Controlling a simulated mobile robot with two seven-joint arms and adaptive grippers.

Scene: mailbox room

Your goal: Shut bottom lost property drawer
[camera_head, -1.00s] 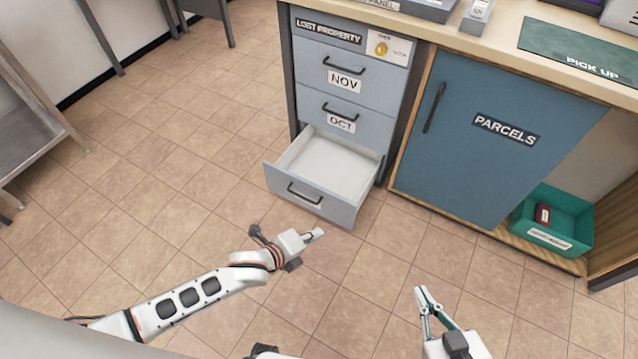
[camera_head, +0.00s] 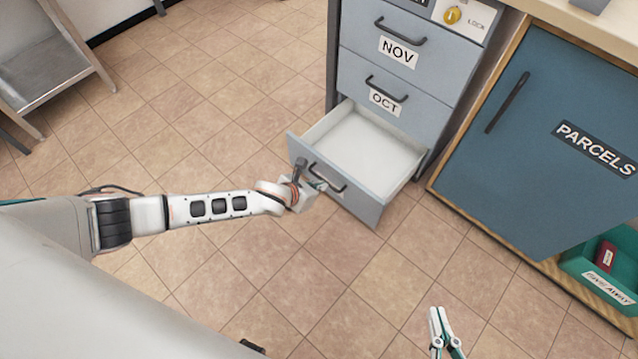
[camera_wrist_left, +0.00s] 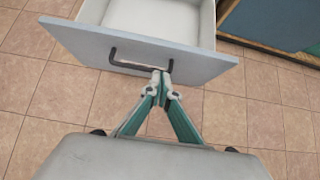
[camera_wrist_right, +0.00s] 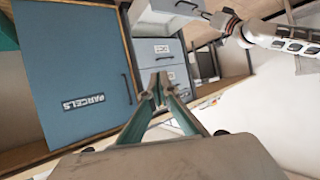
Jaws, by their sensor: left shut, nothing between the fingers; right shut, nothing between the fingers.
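The bottom lost property drawer (camera_head: 345,200) is pulled out below the OCT drawer, and its inside looks empty. Its front has a dark bar handle, which also shows in the left wrist view (camera_wrist_left: 125,64). My left gripper (camera_head: 320,185) is shut and empty, with its tips at the drawer front by the handle. In the left wrist view its fingertips (camera_wrist_left: 158,72) overlap the handle's right part; I cannot tell if they touch. My right gripper (camera_head: 437,315) is shut and empty above the floor, away from the drawer.
The NOV drawer (camera_head: 390,45) and OCT drawer (camera_head: 385,92) above are closed. A blue PARCELS door (camera_head: 530,150) is closed to the right. A green bin (camera_head: 585,265) stands at the lower right. A metal shelf (camera_head: 45,70) stands at the left. The tiled floor in front is clear.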

